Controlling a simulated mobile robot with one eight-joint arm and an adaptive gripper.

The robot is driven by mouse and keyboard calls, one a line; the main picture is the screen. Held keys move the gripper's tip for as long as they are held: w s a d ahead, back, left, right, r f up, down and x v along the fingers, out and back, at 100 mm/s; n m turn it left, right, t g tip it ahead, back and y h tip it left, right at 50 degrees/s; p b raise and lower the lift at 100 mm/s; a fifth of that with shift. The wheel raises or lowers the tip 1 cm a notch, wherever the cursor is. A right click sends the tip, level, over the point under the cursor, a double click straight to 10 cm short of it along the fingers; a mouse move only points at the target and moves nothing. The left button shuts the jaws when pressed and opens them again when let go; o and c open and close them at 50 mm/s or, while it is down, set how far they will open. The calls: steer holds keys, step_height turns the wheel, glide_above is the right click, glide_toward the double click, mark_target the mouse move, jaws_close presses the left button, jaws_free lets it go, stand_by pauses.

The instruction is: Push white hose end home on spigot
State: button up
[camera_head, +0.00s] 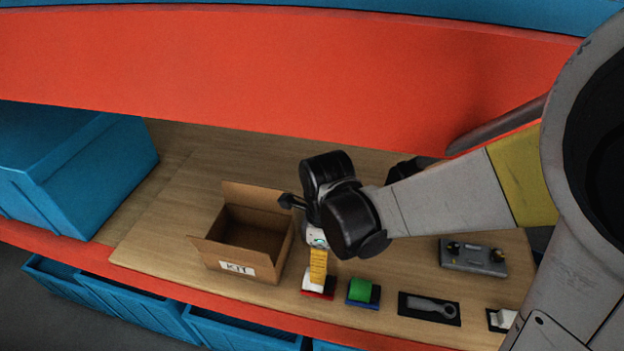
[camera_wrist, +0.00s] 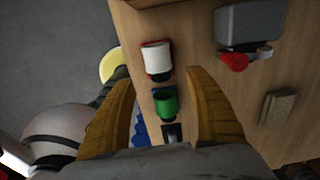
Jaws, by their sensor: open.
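My gripper (camera_head: 318,268) points down over the front of the wooden bench, and its two yellow fingers are open and empty in the wrist view (camera_wrist: 159,76). A white cup-like piece on a red base (camera_wrist: 156,58) lies just beyond the fingertips in the wrist view, roughly between their lines. In the head view the white and red piece (camera_head: 314,287) shows below the fingers, partly hidden by them; I cannot tell whether they touch. I cannot make out a hose or a spigot in either view.
A green piece on a blue base (camera_head: 360,291) stands right of the gripper. An open KIT carton (camera_head: 237,267) stands left. A wrench-shaped part (camera_head: 432,307) and a grey box (camera_head: 473,257) lie right.

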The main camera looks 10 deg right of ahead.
steer(key=shift+s+f+b, duration=0.15)
steer(key=shift+f+b, duration=0.2)
step_height(320, 180, down, 9)
steer(key=b, duration=0.7)
steer(key=shift+f+b, duration=0.1)
steer(key=shift+b, duration=0.3)
steer(key=c, duration=1.4)
steer(key=shift+o, duration=0.2)
steer(key=shift+r+p, duration=2.35)
steer(key=shift+r, duration=0.8)
steer(key=shift+s+f, duration=0.1)
steer(key=shift+f, duration=0.05)
